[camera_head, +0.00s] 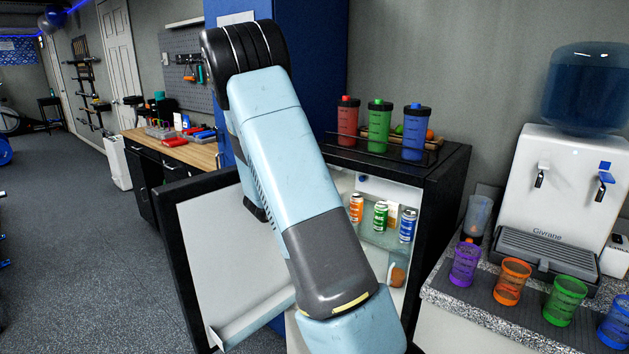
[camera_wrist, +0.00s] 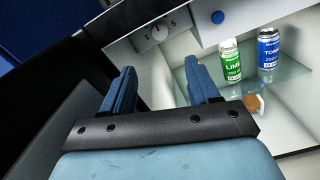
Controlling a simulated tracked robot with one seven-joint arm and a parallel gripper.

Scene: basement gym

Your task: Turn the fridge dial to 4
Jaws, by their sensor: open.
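The open black mini fridge (camera_head: 440,180) stands at the centre right in the head view, its door (camera_head: 235,245) swung out to the left. In the wrist view the small dial (camera_wrist: 159,32) sits on the white panel at the fridge's top, with numerals beside it. Its exact setting is too small to read surely. My gripper (camera_wrist: 160,68) is open and empty, with its two blue fingers apart below the dial and not touching it. In the head view my arm hides the dial and gripper.
A blue round button (camera_wrist: 218,17) is right of the dial. A green can (camera_wrist: 230,62) and a blue can (camera_wrist: 268,50) stand on the glass shelf; an orange can (camera_head: 356,208) is beside them. Shaker bottles (camera_head: 379,127) stand on top. A water dispenser (camera_head: 570,190) is at right.

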